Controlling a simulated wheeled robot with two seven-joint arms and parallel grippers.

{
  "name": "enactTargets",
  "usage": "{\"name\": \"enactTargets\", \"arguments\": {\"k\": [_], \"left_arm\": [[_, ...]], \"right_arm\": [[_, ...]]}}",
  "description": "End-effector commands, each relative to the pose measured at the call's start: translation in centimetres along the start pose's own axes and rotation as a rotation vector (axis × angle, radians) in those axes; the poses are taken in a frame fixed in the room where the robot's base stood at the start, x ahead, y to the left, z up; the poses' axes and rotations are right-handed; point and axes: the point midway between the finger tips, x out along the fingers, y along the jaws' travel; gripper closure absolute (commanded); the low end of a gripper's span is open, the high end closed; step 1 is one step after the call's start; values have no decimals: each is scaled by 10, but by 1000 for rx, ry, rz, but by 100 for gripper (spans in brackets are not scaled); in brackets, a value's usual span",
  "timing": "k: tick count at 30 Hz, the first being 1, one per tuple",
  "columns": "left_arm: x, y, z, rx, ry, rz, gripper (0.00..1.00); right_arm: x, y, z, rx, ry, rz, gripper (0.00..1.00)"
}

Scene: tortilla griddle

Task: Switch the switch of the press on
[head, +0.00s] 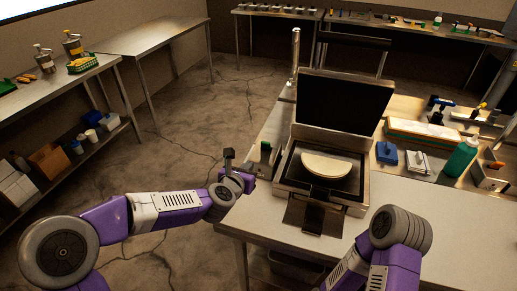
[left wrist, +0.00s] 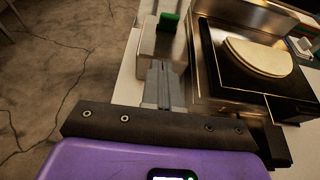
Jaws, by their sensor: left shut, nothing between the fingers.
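The press (head: 357,196) stands on the metal table with its dark lid (head: 343,105) raised. A pale tortilla (head: 327,164) lies on its dark lower plate; both also show in the left wrist view, the tortilla (left wrist: 258,57) at the upper right. A green switch (head: 265,147) is on a grey box (left wrist: 160,45) at the press's left side; the switch (left wrist: 168,22) also shows at the top of the left wrist view. My left gripper (left wrist: 162,82) is shut and empty, its fingertips close to the near side of the box. Whether they touch it is unclear. My right gripper is not visible.
To the right of the press are a blue container (head: 386,153), a white container (head: 418,160) and a green bottle (head: 461,158). The table's front right (head: 460,225) is clear. Open floor (head: 180,155) lies to the left. My right arm is at the lower right.

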Motion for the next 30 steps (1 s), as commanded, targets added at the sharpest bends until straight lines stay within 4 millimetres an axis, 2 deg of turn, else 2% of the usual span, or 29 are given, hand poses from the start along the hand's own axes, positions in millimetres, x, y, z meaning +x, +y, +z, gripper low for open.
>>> {"name": "enactTargets", "arguments": {"k": [11,12,19,30], "left_arm": [[74,-2,-1,-1,2,-3,100],[78,-1,6,0,-1,-1,100],[95,-1,24,1,-1,-1,100],[101,0,28,1,1,0,100]], "right_arm": [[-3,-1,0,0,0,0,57],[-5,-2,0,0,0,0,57],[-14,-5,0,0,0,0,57],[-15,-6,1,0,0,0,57]]}}
